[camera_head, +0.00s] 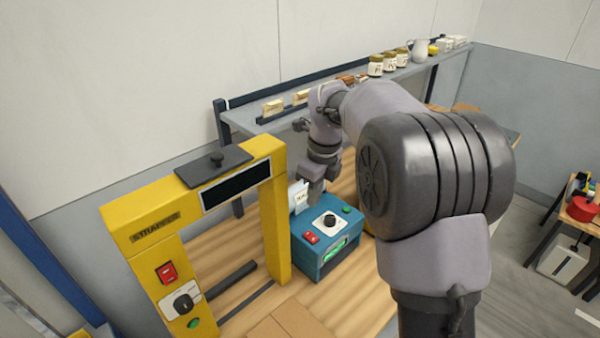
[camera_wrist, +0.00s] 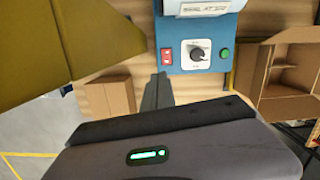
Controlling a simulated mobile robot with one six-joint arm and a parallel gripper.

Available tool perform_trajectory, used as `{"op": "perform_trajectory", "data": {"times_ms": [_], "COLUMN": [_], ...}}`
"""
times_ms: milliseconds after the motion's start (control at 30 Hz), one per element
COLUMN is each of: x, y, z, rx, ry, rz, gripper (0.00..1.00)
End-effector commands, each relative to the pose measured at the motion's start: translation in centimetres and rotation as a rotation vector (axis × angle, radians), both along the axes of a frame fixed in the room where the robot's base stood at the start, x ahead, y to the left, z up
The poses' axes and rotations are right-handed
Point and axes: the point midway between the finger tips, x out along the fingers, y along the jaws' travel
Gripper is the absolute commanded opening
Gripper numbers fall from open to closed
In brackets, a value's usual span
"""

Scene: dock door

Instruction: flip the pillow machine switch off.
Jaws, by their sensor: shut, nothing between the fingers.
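The blue pillow machine (camera_head: 318,262) stands on the wooden bench, with a red switch (camera_head: 311,238), a black knob (camera_head: 330,221) and a green button (camera_head: 346,210) on its top panel. In the wrist view, the red switch (camera_wrist: 166,56) sits left of the black knob (camera_wrist: 197,54), with the green button (camera_wrist: 224,53) at the right. I cannot tell which way the rocker is set. My gripper (camera_head: 312,192) is shut and empty near the back of the machine. In the wrist view its fingertips (camera_wrist: 157,78) appear just below the red switch; contact cannot be told.
A yellow strapper frame (camera_head: 276,215) with its own red switch (camera_head: 166,272) and knob stands close to the left. A grey shelf (camera_head: 290,117) with jars and boxes runs behind. A side table is at far right.

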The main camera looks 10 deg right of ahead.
Motion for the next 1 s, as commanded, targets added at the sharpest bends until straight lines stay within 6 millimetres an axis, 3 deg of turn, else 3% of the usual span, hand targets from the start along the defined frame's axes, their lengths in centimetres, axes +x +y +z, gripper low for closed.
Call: {"op": "perform_trajectory", "data": {"times_ms": [167,567,1000], "x": [1.8,1.9,2.7], "y": [-0.3,-0.3,0.4], "z": [-1.2,-2.2,-11.3], "rx": [0.009,0.010,0.010], "ry": [0.041,0.044,0.044], "rz": [-0.153,-0.161,-0.160], "gripper": [0.00,0.00,0.00]}}
